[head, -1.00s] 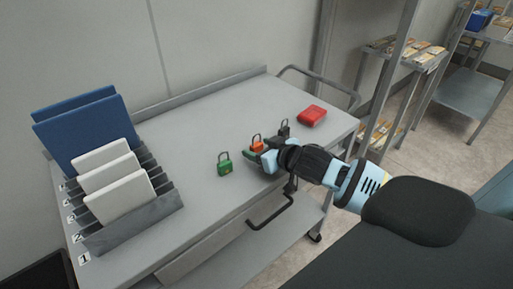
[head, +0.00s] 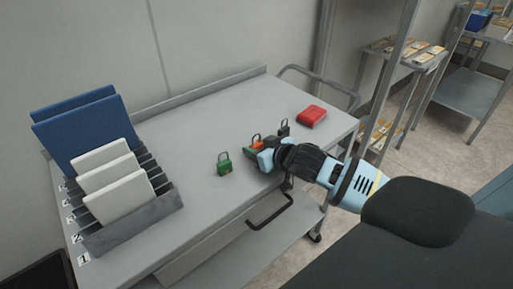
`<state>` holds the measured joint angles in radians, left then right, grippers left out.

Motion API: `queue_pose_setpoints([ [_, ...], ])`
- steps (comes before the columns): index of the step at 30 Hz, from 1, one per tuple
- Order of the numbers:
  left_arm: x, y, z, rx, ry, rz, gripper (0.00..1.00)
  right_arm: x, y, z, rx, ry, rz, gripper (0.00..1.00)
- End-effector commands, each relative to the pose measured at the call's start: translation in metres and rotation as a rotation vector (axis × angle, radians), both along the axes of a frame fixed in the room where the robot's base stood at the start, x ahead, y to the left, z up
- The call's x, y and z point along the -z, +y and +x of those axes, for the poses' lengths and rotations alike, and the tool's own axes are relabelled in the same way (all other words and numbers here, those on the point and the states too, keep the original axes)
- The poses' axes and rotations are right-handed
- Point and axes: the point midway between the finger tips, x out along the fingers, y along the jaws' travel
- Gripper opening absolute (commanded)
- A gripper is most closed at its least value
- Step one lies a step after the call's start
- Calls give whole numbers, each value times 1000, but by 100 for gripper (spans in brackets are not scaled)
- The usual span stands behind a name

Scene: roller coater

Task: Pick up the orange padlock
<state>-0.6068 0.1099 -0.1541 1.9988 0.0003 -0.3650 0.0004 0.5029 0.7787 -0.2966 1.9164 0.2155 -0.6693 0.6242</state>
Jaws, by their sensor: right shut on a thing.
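The orange padlock (head: 257,142) stands on the grey cart top, its shackle upward. My right gripper (head: 259,150) is at it, shut on it, with the fingers covering much of its body. A green padlock (head: 224,165) stands to the left of the gripper, apart from it. A black padlock (head: 284,129) stands just behind and to the right of the gripper. I cannot tell whether the orange padlock is clear of the surface. My left gripper is out of view.
The cart top (head: 215,119) is clear at its middle and back. A grey slotted rack (head: 139,219) with white and blue panels stands at the left. A red object (head: 311,116) lies at the right rear. A shelf unit stands beyond the cart.

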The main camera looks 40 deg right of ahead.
Motion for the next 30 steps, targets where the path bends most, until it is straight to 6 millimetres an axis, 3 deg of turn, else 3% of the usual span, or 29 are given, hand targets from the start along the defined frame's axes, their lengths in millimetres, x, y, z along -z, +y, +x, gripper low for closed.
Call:
queue_pose_setpoints([
  [8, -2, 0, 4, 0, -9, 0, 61, -11, 0, 1, 0, -4, -1, 11],
  [15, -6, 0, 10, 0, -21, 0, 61, -40, 0, 0, -1, -5, 1, 11],
  [23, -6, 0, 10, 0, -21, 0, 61, -38, 13, -43, -2, 3, 2, 11],
  [30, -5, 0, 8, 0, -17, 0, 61, -43, 28, -95, -1, 3, 1, 11],
])
